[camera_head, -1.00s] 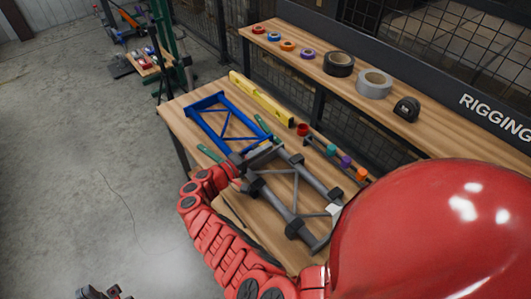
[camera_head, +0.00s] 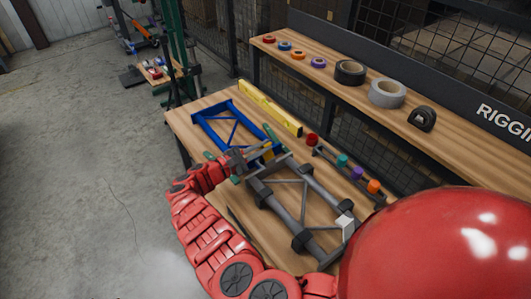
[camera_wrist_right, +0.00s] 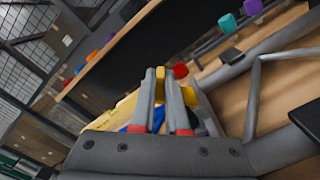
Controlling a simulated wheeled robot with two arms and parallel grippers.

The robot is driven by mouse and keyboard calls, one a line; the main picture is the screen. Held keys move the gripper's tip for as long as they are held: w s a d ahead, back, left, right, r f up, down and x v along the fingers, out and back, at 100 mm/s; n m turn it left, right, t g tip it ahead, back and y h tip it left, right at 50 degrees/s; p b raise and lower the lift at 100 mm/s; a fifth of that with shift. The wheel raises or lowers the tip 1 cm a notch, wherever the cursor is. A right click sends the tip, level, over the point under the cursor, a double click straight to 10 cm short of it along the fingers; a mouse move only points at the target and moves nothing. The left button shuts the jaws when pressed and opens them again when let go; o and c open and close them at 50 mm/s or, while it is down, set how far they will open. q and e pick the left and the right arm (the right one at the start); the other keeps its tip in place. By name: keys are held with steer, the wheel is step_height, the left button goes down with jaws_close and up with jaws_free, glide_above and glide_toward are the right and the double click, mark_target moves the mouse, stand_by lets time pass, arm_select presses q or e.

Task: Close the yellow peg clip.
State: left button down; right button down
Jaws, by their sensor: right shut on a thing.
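A small yellow piece, which I take as the yellow peg clip (camera_head: 268,150), shows at the tips of my right gripper (camera_head: 258,156), beside the grey tube frame. In the right wrist view, my right gripper's two grey fingers (camera_wrist_right: 161,80) point away, nearly parallel. Yellow parts of the clip (camera_wrist_right: 189,96) show between and just right of the fingertips. The gripper is shut on it. The fingers hide most of the clip, and I cannot tell whether it is open or closed. My left gripper is out of view.
The grey tube frame (camera_head: 290,209) and a blue frame (camera_head: 203,131) lie on the wooden bench (camera_head: 180,119). A yellow level (camera_head: 270,108) lies behind. Several coloured pieces stand along a rail at right. Tape rolls (camera_head: 387,92) sit on the rear shelf (camera_head: 455,132).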

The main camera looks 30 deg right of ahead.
steer(key=shift+w+f+n+b, duration=0.5)
steer(key=shift+n+b, duration=0.2)
steer(key=shift+n, duration=0.2)
steer(key=n+b, duration=0.2)
steer(key=w+f+n+b, duration=0.1)
steer(key=b, duration=0.1)
steer(key=n+b, duration=0.2)
steer(key=b, duration=0.1)
steer(key=shift+w+a+f+n, duration=0.1)
steer(key=shift+w+f+n, duration=0.2)
steer(key=shift+w+f, duration=0.1)
steer(key=shift+w+f+n+b, duration=0.1)
steer(key=shift+n+b, duration=0.6)
steer(key=shift+b, duration=0.25)
steer(key=c, duration=0.9)
jaws_free()
steer(key=shift+a, duration=0.1)
